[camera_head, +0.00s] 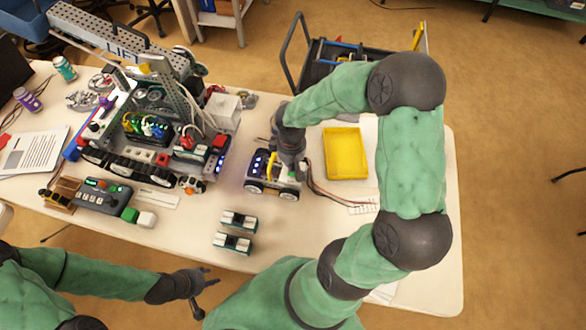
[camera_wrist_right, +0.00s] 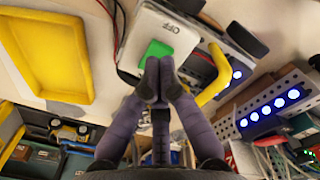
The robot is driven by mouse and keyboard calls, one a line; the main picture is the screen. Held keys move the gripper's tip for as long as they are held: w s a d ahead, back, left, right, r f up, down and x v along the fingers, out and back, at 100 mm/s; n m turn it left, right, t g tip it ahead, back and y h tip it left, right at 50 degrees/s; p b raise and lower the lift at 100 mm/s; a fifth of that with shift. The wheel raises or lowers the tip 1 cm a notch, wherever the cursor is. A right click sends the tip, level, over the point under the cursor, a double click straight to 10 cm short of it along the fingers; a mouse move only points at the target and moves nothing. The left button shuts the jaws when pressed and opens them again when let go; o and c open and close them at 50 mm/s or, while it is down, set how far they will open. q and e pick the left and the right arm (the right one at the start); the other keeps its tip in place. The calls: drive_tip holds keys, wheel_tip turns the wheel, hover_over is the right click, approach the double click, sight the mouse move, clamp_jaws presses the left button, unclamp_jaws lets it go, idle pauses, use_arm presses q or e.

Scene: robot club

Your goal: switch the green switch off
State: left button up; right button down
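The green switch (camera_wrist_right: 154,53) is a green rocker in a white housing (camera_wrist_right: 172,24) marked OFF, in the right wrist view. My right gripper (camera_wrist_right: 158,65) has its two dark fingers together, with the tips at the lower edge of the green rocker. I cannot tell whether they press on it. In the head view my right gripper (camera_head: 290,150) points down over the small wheeled robot (camera_head: 270,180), and it hides the switch there. My left gripper (camera_head: 205,288) is empty with its fingers spread, off the table's front edge.
A yellow tray (camera_head: 346,153) lies right of the small robot. A large metal-framed robot (camera_head: 140,100) stands to the left. Two small dark-and-white modules (camera_head: 235,232) lie in front. Cables run beside the tray.

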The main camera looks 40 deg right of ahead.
sight(292, 173)
drive_tip(key=shift+f+b, duration=1.05)
drive_tip(key=shift+f, duration=0.15)
idle(0.8)
drive_tip(key=shift+r, duration=0.15)
drive_tip(key=shift+r+p, duration=2.8)
drive_tip(key=shift+r, duration=0.65)
drive_tip(key=shift+f, duration=0.1)
